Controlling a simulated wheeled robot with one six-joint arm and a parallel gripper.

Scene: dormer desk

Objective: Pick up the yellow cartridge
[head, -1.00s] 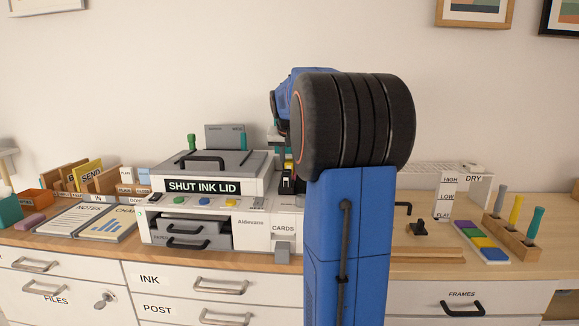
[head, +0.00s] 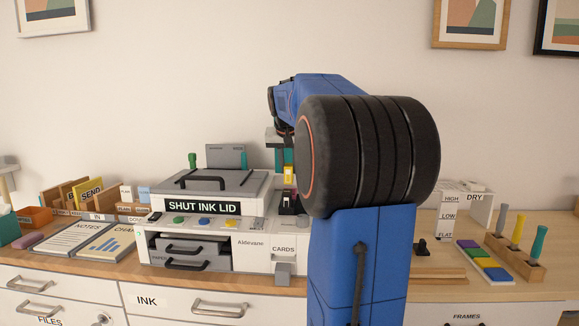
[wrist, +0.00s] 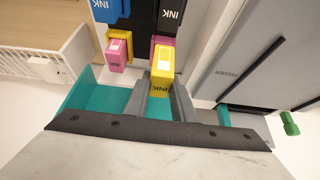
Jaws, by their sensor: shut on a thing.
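In the head view the yellow cartridge (head: 288,174) hangs below the teal fingers of my gripper (head: 281,156), just above the dark ink bay (head: 290,203) of the printer. Its top end is hidden by the gripper. My arm hides what lies right of the bay.
A pink cartridge (wrist: 117,55) and a blue cartridge (wrist: 105,9) stand close by in the wrist view. The printer lid (head: 208,187) is left of the bay, above the SHUT INK LID label. A drying rack (head: 482,203) stands at the right.

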